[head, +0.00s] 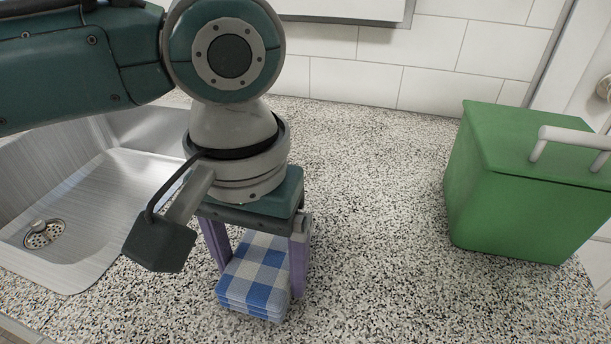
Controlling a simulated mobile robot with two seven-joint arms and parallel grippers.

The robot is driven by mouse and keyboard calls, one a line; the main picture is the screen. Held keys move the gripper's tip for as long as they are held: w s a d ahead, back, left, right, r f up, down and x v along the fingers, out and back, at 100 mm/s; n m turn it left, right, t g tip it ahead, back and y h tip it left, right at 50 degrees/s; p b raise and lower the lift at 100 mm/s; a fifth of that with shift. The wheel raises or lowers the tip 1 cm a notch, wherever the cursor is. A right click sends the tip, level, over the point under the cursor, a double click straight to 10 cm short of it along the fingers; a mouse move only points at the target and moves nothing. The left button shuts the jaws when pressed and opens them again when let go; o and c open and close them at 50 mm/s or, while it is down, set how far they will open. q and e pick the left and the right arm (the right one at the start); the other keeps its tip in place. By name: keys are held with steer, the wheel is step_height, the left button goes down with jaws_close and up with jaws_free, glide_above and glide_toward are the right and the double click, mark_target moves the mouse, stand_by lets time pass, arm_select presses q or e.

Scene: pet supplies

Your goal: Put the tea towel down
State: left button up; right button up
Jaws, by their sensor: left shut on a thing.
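The tea towel (254,279) is a folded stack of blue and white checked cloth. It is over the speckled worktop (380,220), to the right of the sink. My left gripper (258,275) points down with its two purple fingers on either side of the towel and is shut on it. The towel looks level and at or close to the worktop; I cannot tell whether it touches. Its far part is hidden under the gripper body. My right gripper is not in view.
A steel sink (85,205) lies at the left. A green box (525,195) with a pale handle stands at the right. The worktop between the towel and the box is clear. A white tiled wall (440,65) closes off the back.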

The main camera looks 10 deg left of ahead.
arm_select(q)
steer(key=shift+f, duration=0.25)
steer(key=shift+f, duration=0.15)
steer(key=o, duration=1.3)
